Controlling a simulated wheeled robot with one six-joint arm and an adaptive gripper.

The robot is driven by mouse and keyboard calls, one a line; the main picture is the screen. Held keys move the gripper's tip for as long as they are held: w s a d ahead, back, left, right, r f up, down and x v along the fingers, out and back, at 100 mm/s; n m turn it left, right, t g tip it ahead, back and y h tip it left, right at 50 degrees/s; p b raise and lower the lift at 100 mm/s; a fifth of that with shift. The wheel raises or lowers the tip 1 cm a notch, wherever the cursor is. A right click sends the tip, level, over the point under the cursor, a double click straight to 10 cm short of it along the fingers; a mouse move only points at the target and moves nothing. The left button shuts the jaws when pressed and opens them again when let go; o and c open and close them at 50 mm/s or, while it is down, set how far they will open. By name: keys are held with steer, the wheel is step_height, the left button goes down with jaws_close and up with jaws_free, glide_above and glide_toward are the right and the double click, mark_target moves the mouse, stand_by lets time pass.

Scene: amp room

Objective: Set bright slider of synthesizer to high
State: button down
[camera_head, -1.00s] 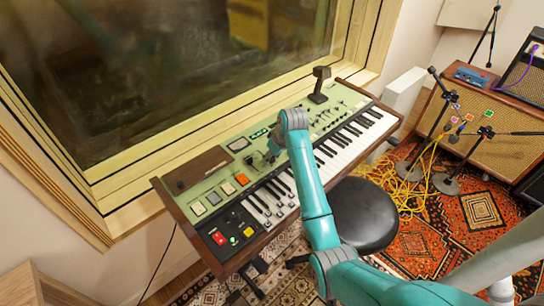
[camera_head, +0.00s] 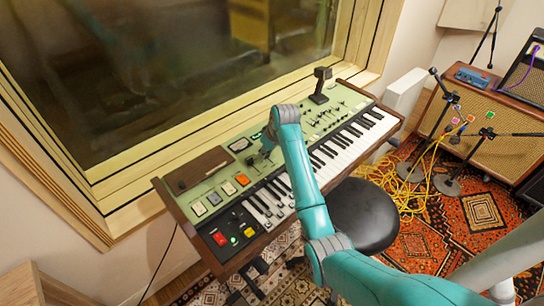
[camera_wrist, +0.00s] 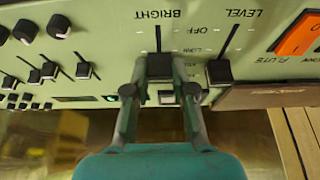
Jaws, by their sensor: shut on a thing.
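The synthesizer (camera_head: 210,183) is a green-panelled keyboard in a wooden case below the window. In the wrist view its panel appears upside down. The dark cap of the BRIGHT slider (camera_wrist: 160,66) sits at the lower end of its slot in that view, with the slot running up to the BRIGHT label. My gripper (camera_wrist: 160,78) has a finger on each side of this cap and is shut on it. In the head view my gripper (camera_head: 265,154) is over the panel, partly hidden by my wrist, and the slider cannot be made out.
The LEVEL slider (camera_wrist: 220,73) is close beside BRIGHT, with an orange switch (camera_wrist: 298,36) further right. Several other sliders (camera_wrist: 83,70) and black knobs (camera_wrist: 58,26) lie to the left. A black stool (camera_head: 364,216) stands before the keys.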

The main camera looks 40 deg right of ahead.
mark_target(256, 149)
steer(key=shift+w+a, duration=0.1)
steer(key=shift+w, duration=2.05)
steer(key=shift+r, duration=0.1)
steer(key=c, duration=1)
jaws_free()
steer(key=shift+w, duration=0.1)
steer(key=shift+o, duration=0.2)
steer(key=v, duration=1.2)
